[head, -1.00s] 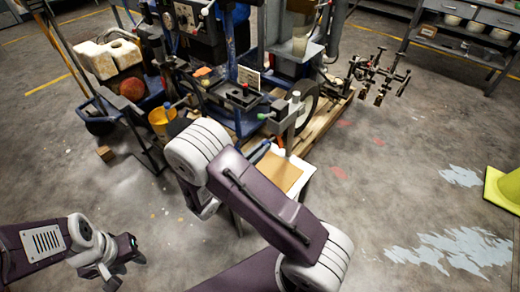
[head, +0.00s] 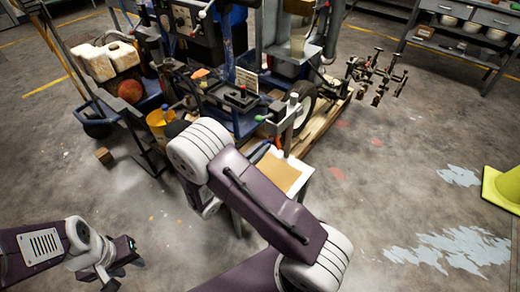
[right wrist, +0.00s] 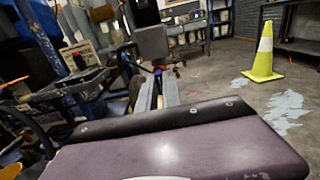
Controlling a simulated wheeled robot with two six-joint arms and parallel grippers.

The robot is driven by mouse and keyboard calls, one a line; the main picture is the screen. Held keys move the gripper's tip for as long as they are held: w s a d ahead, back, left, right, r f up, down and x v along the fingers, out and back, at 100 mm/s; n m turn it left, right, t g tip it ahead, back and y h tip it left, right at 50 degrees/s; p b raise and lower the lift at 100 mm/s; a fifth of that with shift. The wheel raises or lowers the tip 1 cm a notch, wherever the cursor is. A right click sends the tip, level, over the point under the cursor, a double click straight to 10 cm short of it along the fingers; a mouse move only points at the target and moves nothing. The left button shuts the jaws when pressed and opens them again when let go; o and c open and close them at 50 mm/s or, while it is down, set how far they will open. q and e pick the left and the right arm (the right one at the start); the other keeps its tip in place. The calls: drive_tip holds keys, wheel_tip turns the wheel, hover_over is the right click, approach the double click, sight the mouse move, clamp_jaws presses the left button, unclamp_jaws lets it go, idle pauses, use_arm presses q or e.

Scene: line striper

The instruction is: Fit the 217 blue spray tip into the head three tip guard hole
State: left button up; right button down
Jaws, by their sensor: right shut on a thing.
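My left gripper (head: 124,272) hangs low at the left in the head view, over bare floor. Its dark fingertips look apart, with nothing seen between them. My right arm reaches up across the middle of the head view and folds down at its far end. Its gripper is hidden behind my own arm links, and what it holds cannot be seen. In the right wrist view my purple arm link fills the foreground. The blue spray tip and the head three tip guard hole cannot be made out in either view.
The striper machine (head: 232,95) stands beyond my right arm. A small stand with a brown top (head: 277,172) is in front of it. A multi-armed rack (head: 378,78) stands to the right. A yellow cone (right wrist: 263,58) is farther right. Open floor lies at right and left.

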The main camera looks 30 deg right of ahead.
drive_tip(key=shift+w+d, duration=0.25)
drive_tip(key=shift+d, duration=0.45)
drive_tip(key=c, duration=1.1)
unclamp_jaws()
drive_tip(key=shift+p+v, duration=0.6)
drive_tip(key=shift+v, duration=2.9)
drive_tip(key=shift+d, duration=0.1)
